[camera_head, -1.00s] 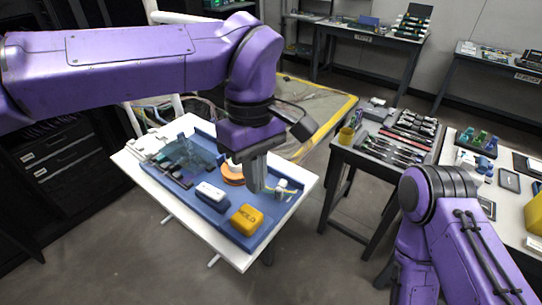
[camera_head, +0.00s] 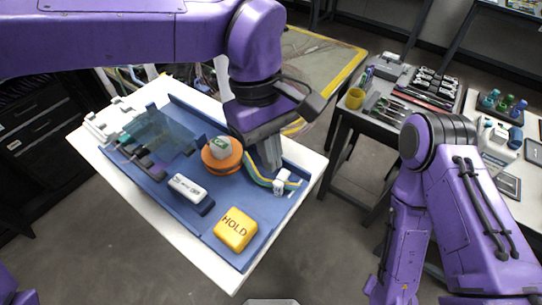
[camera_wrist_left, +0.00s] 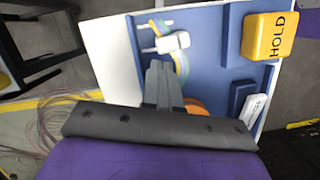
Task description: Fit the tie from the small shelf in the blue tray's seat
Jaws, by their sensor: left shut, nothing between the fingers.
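The blue tray (camera_head: 192,215) lies on a white table, and its blue floor also shows in the wrist view (camera_wrist_left: 208,62). My left gripper (camera_head: 273,163) is shut and empty over the tray's right part, beside an orange spool (camera_head: 222,164). In the wrist view its fingertips (camera_wrist_left: 159,68) point toward a white clip-like piece (camera_wrist_left: 173,42) with coloured fibres. This piece (camera_head: 281,181) lies near the tray's right edge; I cannot tell if the fingers touch it. I cannot clearly make out the tie, its small shelf or the seat. My right arm shows, but its gripper does not.
A yellow HOLD block (camera_head: 236,229) and a white device (camera_head: 188,189) sit in the tray's front. A clear panel (camera_head: 158,132) stands at its left. A dark side table (camera_head: 381,112) with a yellow cup (camera_head: 354,98) and tools stands right, across a floor gap.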

